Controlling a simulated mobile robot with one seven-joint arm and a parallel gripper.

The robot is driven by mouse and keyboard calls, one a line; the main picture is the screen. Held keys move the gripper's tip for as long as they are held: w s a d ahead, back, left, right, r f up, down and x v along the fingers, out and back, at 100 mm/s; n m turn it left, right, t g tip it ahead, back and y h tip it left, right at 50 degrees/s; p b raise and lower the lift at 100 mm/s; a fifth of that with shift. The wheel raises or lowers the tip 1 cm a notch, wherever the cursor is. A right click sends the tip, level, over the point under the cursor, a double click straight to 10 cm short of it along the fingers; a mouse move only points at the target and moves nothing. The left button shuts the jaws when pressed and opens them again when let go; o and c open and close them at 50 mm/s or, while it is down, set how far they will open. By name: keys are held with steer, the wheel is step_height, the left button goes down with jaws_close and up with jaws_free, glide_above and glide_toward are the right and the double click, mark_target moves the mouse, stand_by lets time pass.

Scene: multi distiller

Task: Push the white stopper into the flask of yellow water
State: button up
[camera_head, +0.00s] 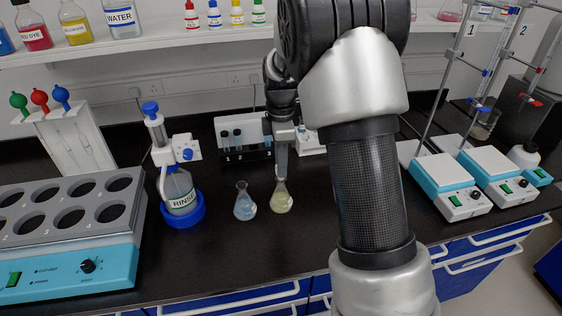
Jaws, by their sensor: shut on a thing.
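The flask of yellow water (281,201) is a small clear conical flask upright on the black bench, near the middle of the camera_head view. My gripper (281,176) points straight down directly over its mouth, with the fingertips at the neck. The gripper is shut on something. The white stopper cannot be made out; the fingers and the flask's neck hide that spot. I cannot tell how deep anything sits in the neck. A similar flask with pale blue liquid (245,204) stands just to the left, apart from the yellow one.
A RINSE bottle (180,190) in a blue ring stands left, and a heating block (65,230) fills the lower left. A vial rack (243,140) is behind the flasks. Stirrer plates (447,186) stand right. The bench in front of the flasks is clear.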

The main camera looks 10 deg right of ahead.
steer(key=shift+f+b, duration=0.55)
steer(key=shift+f, duration=0.35)
steer(key=o, duration=1.1)
step_height(320, 180, up, 18)
steer(key=p, duration=0.1)
steer(key=shift+f, duration=0.25)
steer(key=shift+p, duration=0.3)
